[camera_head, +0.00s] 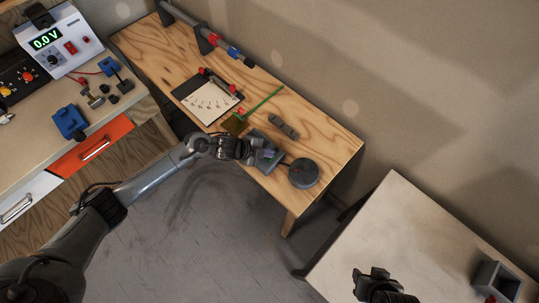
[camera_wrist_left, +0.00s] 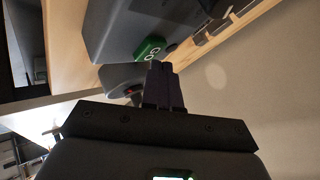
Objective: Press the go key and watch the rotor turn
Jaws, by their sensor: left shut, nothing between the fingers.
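A green key marked GO (camera_wrist_left: 150,48) sits on a grey box (camera_wrist_left: 125,22) in the left wrist view. My left gripper (camera_wrist_left: 161,66) is shut and empty, its fingertips right by the lower edge of the key; I cannot tell whether they touch it. In the head view the left gripper (camera_head: 254,151) is over the grey box (camera_head: 270,161) at the wooden table's front edge and hides the key. A round dark grey unit (camera_head: 303,172) with a small red mark, perhaps the rotor, stands right of the box. My right gripper (camera_head: 372,276) is away at the lower right.
On the wooden table (camera_head: 325,138) lie a meter panel (camera_head: 209,101), a green rod (camera_head: 264,103) and a small grey block (camera_head: 284,126). A bench with a 0.0 V supply (camera_head: 60,45) is at left. A pale table (camera_head: 400,225) with a grey open box (camera_head: 497,281) is at right.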

